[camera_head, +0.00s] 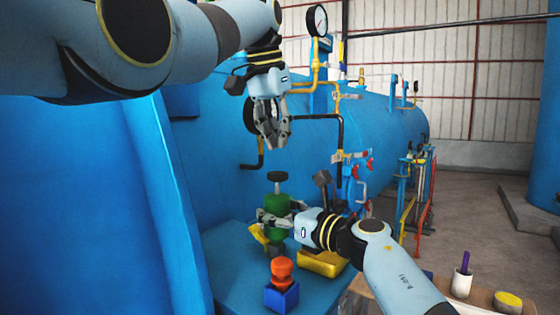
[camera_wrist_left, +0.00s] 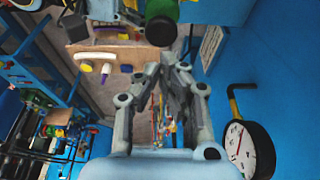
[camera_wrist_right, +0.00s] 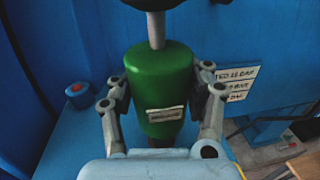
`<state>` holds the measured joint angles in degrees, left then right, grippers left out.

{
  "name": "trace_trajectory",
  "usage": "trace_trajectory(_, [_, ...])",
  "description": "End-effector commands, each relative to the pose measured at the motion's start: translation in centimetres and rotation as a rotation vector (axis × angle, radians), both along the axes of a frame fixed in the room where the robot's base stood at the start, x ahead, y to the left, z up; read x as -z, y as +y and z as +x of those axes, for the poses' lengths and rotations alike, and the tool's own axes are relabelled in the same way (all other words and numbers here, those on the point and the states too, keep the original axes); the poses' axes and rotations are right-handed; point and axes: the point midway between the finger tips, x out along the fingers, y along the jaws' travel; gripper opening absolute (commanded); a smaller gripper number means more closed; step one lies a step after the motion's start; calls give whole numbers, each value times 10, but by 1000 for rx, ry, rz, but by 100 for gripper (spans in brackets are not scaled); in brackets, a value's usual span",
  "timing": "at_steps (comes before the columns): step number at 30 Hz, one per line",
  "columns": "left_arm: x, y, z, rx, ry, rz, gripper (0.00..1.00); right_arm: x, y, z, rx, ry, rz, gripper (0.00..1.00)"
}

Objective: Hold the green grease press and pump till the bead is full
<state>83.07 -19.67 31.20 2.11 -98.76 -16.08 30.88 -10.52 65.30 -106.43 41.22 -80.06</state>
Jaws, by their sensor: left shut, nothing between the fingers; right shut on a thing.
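The green grease press (camera_head: 277,222) stands upright on the blue ledge, with a dark knob (camera_head: 277,176) on a rod at its top. My right gripper (camera_head: 270,218) is shut around its green body. In the right wrist view the press (camera_wrist_right: 160,85) sits between both fingers, with a small label on its front. My left gripper (camera_head: 277,140) hangs above the press, pointing down, shut and empty, apart from the knob. In the left wrist view the press's dark knob (camera_wrist_left: 161,31) shows beyond the fingertips (camera_wrist_left: 172,62). No bead can be made out.
A blue block with an orange-red knob (camera_head: 281,270) stands in front of the press. A yellow object (camera_head: 322,262) lies beside it. A pressure gauge (camera_head: 317,21) and yellow pipes rise near my left gripper. A bench with a purple-handled tool (camera_head: 463,270) is at lower right.

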Motion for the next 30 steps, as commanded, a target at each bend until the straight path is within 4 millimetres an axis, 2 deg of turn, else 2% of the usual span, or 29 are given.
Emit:
trace_trajectory(1, [-13,2,-2,-1,-5,-1,0,7,-1,-1,0,9,-6,0])
trace_trajectory(6, [-45,7,-10,0,-3,-1,0,7,-1,-1,0,10,-7,0])
trace_trajectory(11, [-62,11,-14,-1,-3,0,0,7,-1,-1,0,10,-7,0])
trace_trajectory(30, [-67,12,-16,0,-2,0,0,7,-1,-1,0,10,-7,0])
